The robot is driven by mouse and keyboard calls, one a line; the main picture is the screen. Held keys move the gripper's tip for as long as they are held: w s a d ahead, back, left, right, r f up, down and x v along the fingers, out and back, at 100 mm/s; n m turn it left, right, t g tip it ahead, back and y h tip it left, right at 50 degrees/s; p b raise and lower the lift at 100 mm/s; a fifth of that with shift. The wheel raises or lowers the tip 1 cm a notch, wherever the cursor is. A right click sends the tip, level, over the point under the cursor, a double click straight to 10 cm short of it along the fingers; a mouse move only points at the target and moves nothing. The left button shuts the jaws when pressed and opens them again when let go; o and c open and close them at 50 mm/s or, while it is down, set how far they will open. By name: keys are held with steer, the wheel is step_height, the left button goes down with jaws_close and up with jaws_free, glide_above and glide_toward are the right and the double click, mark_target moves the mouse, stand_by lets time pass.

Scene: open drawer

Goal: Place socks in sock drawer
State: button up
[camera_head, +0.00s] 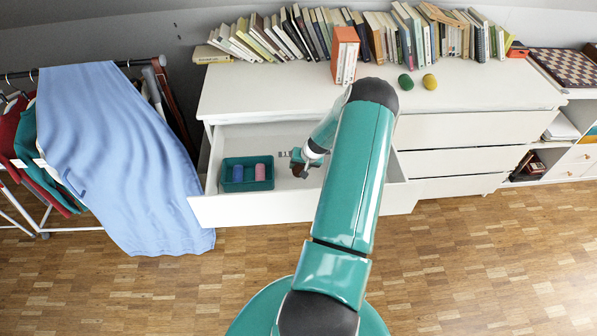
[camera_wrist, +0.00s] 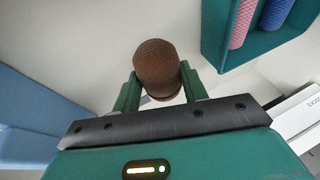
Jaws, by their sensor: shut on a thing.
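My gripper (camera_wrist: 160,85) is shut on a brown rolled sock (camera_wrist: 155,62) in the wrist view. In the head view my gripper (camera_head: 299,160) is over the inside of the open top-left drawer (camera_head: 270,208), right of a teal box; my arm hides part of the drawer. The teal box (camera_head: 226,184) holds a blue sock (camera_head: 238,173) and a pink sock (camera_head: 260,172) side by side. In the wrist view they show at the upper right. A green sock (camera_head: 405,82) and a yellow-olive sock (camera_head: 430,81) lie on top of the dresser.
The white dresser (camera_head: 480,90) carries a long row of books (camera_head: 290,35) and an orange-spined box of books (camera_head: 344,52) at the back. A clothes rack with a blue cloth (camera_head: 120,150) stands close to the drawer's left. A shelf with a chessboard (camera_head: 567,66) is at right.

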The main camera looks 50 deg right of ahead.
mark_target(298, 171)
steer(key=shift+s+f+x, duration=0.1)
steer(key=shift+s+x, duration=0.1)
steer(key=shift+x, duration=0.75)
steer(key=shift+s+f+x, duration=0.1)
steer(key=shift+s+x, duration=0.1)
steer(key=shift+x, duration=0.8)
steer(key=shift+a, duration=0.1)
steer(key=o, duration=0.7)
steer(key=shift+f, duration=0.15)
